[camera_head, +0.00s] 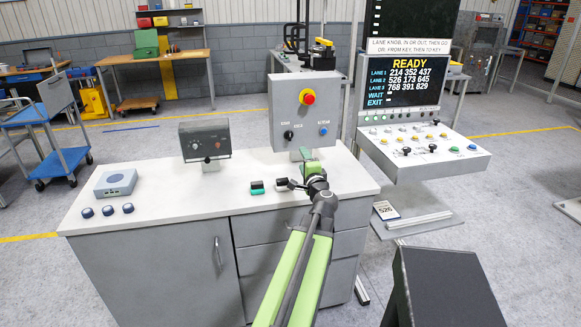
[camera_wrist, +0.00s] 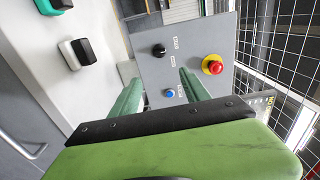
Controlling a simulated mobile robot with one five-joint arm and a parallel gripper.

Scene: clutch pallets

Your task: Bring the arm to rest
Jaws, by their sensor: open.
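My arm, light green with dark joints, reaches over the white-topped bench (camera_head: 165,165) in the head view. My gripper (camera_head: 305,158) is at its end, in front of the grey control box (camera_head: 285,105). In the wrist view the two green fingers of my gripper (camera_wrist: 160,78) stand apart with nothing between them. The grey panel of the box fills the view beyond them, with a black knob (camera_wrist: 158,50), a blue button (camera_wrist: 169,93) and a red button on yellow (camera_wrist: 212,65). I cannot tell the exact gap between fingertips and panel.
A teal-and-black block (camera_head: 257,187) and a black-and-white block (camera_wrist: 74,54) lie on the bench near my gripper. A dark meter box (camera_head: 205,138) stands left of it. A button console (camera_head: 425,152) with a screen (camera_head: 402,80) stands right.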

